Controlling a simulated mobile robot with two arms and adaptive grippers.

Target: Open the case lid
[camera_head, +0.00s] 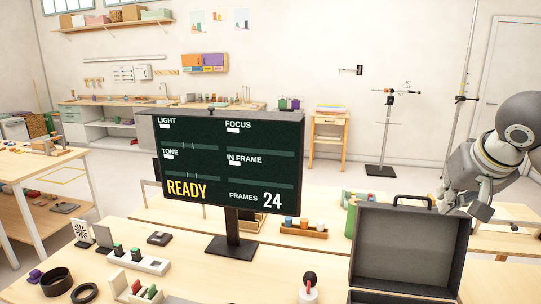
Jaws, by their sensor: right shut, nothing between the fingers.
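The dark grey case stands at the lower right of the head view. Its lid (408,252) is raised to about upright, with its lined inner face toward me and the handle (412,199) on its top edge. Only a strip of the case's base (385,298) shows at the bottom edge of the picture; the rest is cut off. My right gripper (456,203) is by the lid's upper right corner, partly hidden behind it, shut and empty. I cannot tell whether it touches the lid. My left gripper is out of view.
A monitor (230,160) reading READY and FRAMES 24 stands on the wooden table (190,262) left of the case. A wooden tray of small cups (303,228) and a green item (351,218) sit behind.

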